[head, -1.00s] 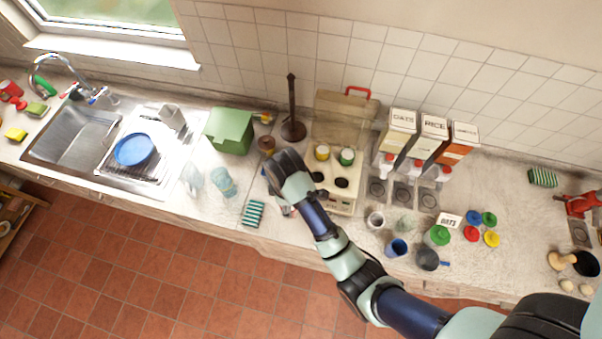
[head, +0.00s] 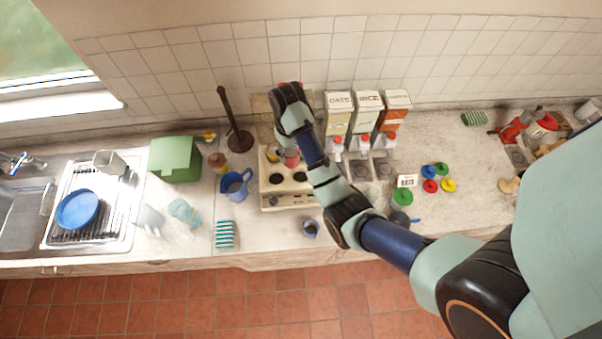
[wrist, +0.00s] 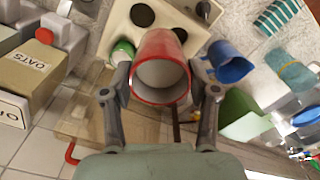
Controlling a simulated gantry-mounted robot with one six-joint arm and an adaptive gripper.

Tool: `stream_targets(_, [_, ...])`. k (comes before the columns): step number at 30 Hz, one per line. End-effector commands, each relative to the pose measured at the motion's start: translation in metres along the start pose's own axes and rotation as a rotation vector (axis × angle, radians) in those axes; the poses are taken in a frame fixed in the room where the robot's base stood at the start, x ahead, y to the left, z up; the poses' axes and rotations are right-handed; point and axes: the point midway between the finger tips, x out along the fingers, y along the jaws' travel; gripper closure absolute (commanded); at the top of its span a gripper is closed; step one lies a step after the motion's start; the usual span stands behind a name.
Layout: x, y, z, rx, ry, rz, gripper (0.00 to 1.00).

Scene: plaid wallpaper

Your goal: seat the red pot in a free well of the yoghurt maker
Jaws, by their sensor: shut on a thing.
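The cream yoghurt maker (head: 290,202) stands on the counter with its clear lid raised behind it. Two dark front wells (head: 288,179) are empty. A yellow pot (head: 272,156) sits in a back well. A green pot (wrist: 122,51) shows in the wrist view, beside the red pot. My gripper (wrist: 163,80) is shut on the red pot (wrist: 160,45), one finger on each side. In the head view the red pot (head: 291,158) hangs under my gripper (head: 292,144), over the back of the maker. Its height above the maker is hard to tell.
Cereal dispensers (head: 368,115) stand close on the right. A dark upright stand (head: 236,135) is behind left. The raised lid (wrist: 92,118) is near my fingers.

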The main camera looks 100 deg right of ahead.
Motion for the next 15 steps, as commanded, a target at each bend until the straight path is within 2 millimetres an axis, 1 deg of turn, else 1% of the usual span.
stream_targets(1, [-0.003, 0.012, -0.002, 0.052, 0.001, 0.000, 0.85])
stream_targets(3, [-0.005, 0.025, -0.002, 0.112, 0.001, 0.000, 0.85])
stream_targets(6, [-0.008, 0.037, -0.003, 0.172, 0.000, 0.000, 0.85])
stream_targets(9, [-0.009, 0.043, -0.003, 0.200, 0.001, 0.000, 0.85])
stream_targets(12, [-0.008, 0.044, -0.003, 0.206, 0.001, 0.000, 0.85])
stream_targets(14, [-0.003, 0.044, -0.003, 0.205, 0.000, 0.000, 0.85])
stream_targets(15, [0.004, 0.044, -0.003, 0.205, 0.000, 0.000, 0.85])
